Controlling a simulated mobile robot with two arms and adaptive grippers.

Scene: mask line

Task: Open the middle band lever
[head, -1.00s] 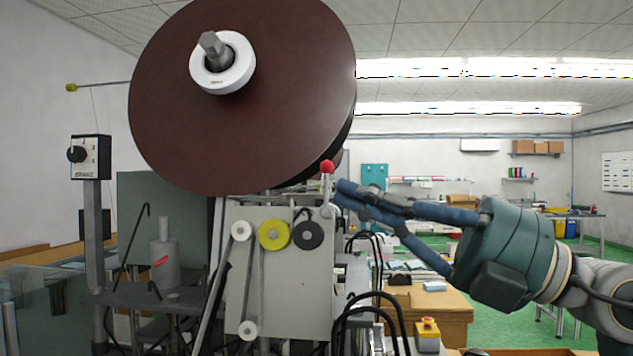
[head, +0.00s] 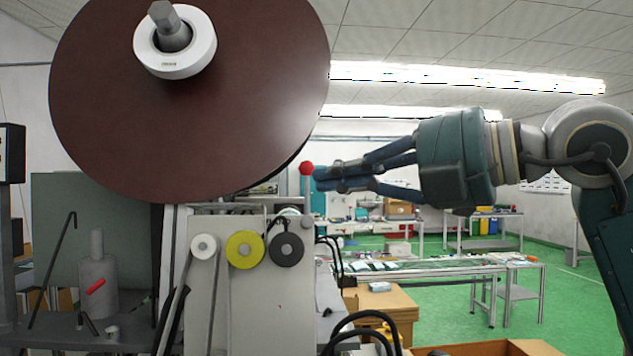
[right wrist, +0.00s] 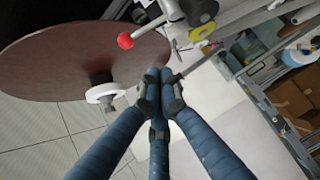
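A lever with a red ball knob (head: 306,168) stands upright on the right edge of the machine's grey panel, just below the large brown reel. The red knob also shows in the right wrist view (right wrist: 125,40). My right gripper (head: 320,180) comes in from the right, its blue fingertips close beside the knob in the head view. In the right wrist view the fingers (right wrist: 160,85) are drawn together with nothing between them, and the knob is up and left of the tips, apart from them. My left gripper is not in view.
The large brown reel (head: 200,110) overhangs the lever area. The grey panel (head: 250,300) carries a white, a yellow (head: 244,249) and a black roller (head: 286,250). Black cables (head: 355,322) arch at the lower right. Green floor and tables (head: 440,270) lie behind, with free room.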

